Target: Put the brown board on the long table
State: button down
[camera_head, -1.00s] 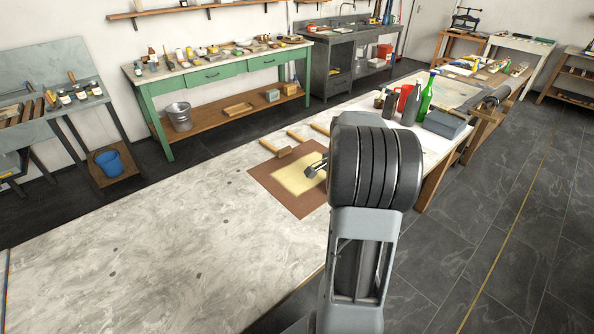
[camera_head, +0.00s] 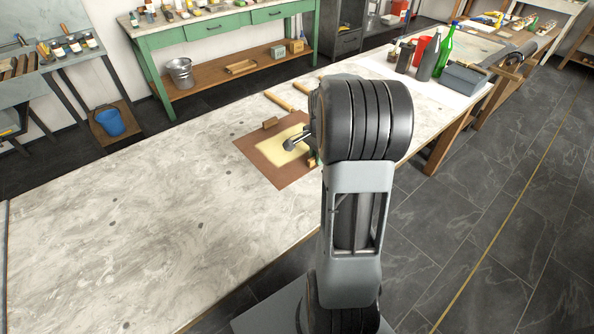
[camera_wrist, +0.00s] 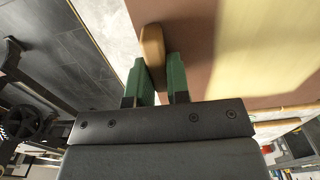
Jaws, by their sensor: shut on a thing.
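The brown board (camera_head: 258,148), with a pale yellow middle, is over the near part of the long pale table (camera_head: 110,240) in the head view. Small wooden grips sit at two opposite edges. My gripper (camera_wrist: 158,64) is shut on one wooden grip, between its green fingers, in the wrist view. The board (camera_wrist: 196,50) fills the upper right of that view. In the head view my arm hides most of my gripper and the board's right corner. I cannot tell whether the board touches the table or hangs just above it.
Wooden bars (camera_head: 278,102) lie behind the board. Bottles, including a green one (camera_head: 443,50), a red container (camera_head: 419,50) and a grey box (camera_head: 465,79) stand at the table's far right. The table's left part is bare. A green bench (camera_head: 220,29) stands behind.

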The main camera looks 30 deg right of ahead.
send_over(295, 184)
jog(key=f, duration=0.6)
jog(key=shift+s+d+f, duration=0.1)
jog(key=shift+s+d, duration=0.05)
jog(key=shift+d, duration=0.1)
jog(key=shift+a+f, duration=0.2)
jog(key=shift+f, duration=1.8)
jog(key=c, duration=1.1)
grip_release()
